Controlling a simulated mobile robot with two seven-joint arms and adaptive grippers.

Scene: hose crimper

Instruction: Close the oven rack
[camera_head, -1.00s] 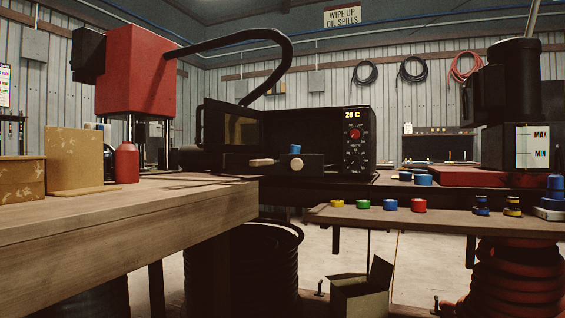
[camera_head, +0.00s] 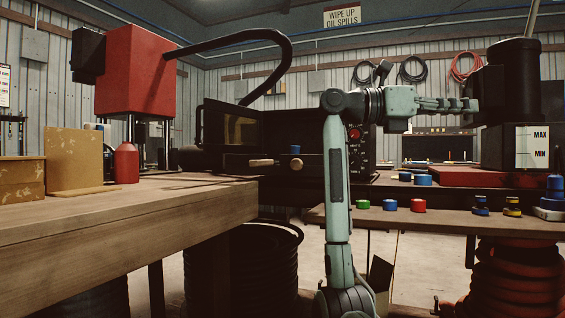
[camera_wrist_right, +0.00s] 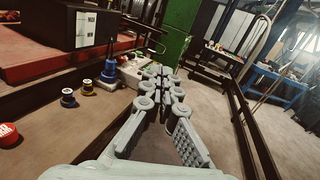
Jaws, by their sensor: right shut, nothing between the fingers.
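The black oven (camera_head: 290,121) stands on the bench at mid-picture in the head view. Its door (camera_head: 228,128) is swung open to the left. The black rack (camera_head: 238,162) sticks out at the front, with a pale wooden handle (camera_head: 261,163) and a blue cap (camera_head: 296,150) on it. My right gripper (camera_head: 468,104) is shut and empty, to the right of the oven and pointing right, away from the rack. In the right wrist view its fingers (camera_wrist_right: 164,73) are together. My forearm hides part of the oven's right side and control panel. My left gripper is not in view.
A wooden table (camera_head: 130,222) fills the left foreground. A shelf (camera_head: 450,222) at right carries coloured caps, including a red one (camera_head: 418,205). A black machine with a level gauge (camera_head: 532,147) stands near my right gripper. A red press (camera_head: 140,70) stands at left.

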